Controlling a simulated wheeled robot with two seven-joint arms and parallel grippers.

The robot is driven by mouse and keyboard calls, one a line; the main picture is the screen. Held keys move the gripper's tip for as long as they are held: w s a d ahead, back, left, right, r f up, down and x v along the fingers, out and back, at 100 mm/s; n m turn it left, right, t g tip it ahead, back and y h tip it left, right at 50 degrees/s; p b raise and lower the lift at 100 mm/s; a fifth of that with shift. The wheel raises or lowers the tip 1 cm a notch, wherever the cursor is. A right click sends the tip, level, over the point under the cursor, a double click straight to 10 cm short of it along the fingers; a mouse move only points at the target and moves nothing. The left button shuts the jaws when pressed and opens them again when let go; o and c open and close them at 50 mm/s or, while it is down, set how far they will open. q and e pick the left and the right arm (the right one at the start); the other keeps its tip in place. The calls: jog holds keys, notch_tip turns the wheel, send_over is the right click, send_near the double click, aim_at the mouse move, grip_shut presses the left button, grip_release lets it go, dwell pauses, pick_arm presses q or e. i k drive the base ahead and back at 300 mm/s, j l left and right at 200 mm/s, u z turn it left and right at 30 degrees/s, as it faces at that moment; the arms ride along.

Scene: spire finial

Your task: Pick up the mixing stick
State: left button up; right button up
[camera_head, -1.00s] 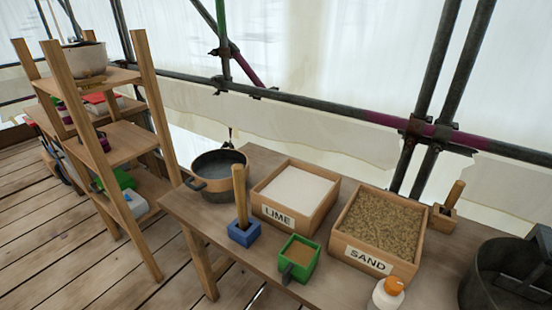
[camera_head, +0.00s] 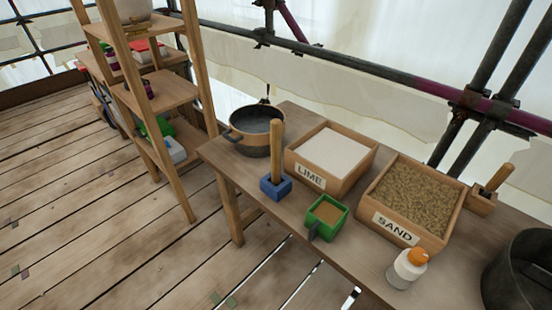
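An upright wooden stick (camera_head: 277,148) stands in a blue block (camera_head: 276,187) near the front left of the table. A second wooden stick (camera_head: 499,178) leans in a wooden block (camera_head: 480,201) at the table's back right. I cannot tell from the picture alone which of the two is the mixing stick. Neither of my grippers is in view.
The table (camera_head: 345,252) also holds a dark pot (camera_head: 256,146), a lime box (camera_head: 299,173), a sand box (camera_head: 380,222), a green box (camera_head: 312,226), an orange-capped bottle (camera_head: 402,273) and a dark bucket (camera_head: 520,280). A wooden shelf (camera_head: 160,92) stands left; open plank floor (camera_head: 90,220) lies in front.

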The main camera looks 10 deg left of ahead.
aim_at(275, 125)
jog(key=i+j+z, duration=0.2)
jog(key=j+z, duration=0.15)
jog(key=j, duration=0.3)
jog(key=i+j+z, duration=0.1)
jog(key=j+z, duration=0.25)
jog(key=j, duration=0.3)
jog(key=j+z, duration=0.35)
jog(key=j, duration=0.3)
